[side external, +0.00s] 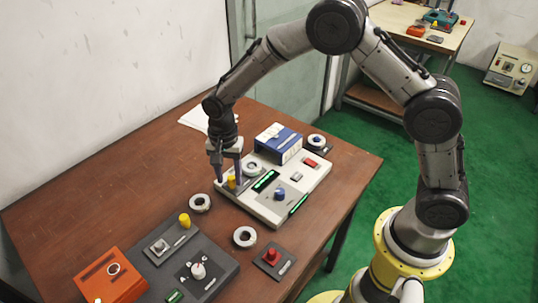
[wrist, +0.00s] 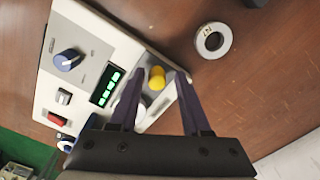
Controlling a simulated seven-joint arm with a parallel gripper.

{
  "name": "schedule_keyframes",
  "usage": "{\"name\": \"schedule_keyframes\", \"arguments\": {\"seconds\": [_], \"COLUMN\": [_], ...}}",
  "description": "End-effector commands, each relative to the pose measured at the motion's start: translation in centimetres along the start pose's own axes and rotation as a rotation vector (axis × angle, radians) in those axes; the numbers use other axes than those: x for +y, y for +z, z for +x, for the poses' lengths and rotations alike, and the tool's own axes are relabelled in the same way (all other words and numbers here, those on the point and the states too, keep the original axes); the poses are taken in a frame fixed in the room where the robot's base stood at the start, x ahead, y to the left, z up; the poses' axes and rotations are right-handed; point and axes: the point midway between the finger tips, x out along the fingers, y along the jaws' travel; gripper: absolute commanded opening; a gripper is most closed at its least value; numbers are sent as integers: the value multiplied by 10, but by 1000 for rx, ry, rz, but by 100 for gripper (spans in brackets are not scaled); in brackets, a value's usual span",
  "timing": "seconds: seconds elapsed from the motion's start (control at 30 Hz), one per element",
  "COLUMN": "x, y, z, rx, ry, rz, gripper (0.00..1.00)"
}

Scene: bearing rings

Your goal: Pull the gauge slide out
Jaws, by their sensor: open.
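The gauge slide appears to be the grey strip with a yellow knob (side external: 232,181) at the left corner of the white panel (side external: 262,207). The knob also shows in the wrist view (wrist: 157,77). My gripper (side external: 230,184) points down over this corner, with its fingers on either side of the knob. In the wrist view my gripper (wrist: 161,80) is open, with gaps between the knob and both fingers.
The panel carries a blue knob (side external: 280,194), a red button (side external: 310,162) and green displays. A dark panel (side external: 205,254) has its own yellow knob (side external: 184,220). Loose rings (side external: 200,203) and (side external: 245,237) lie nearby. A blue box (side external: 278,143) stands behind.

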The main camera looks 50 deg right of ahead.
Motion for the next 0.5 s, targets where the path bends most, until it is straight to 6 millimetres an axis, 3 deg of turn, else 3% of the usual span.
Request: {"name": "schedule_keyframes", "arguments": {"seconds": [0.5], "x": [0], "y": [0], "z": [-38], "rx": [1], "ry": [-1], "rz": [0], "gripper": [48]}}
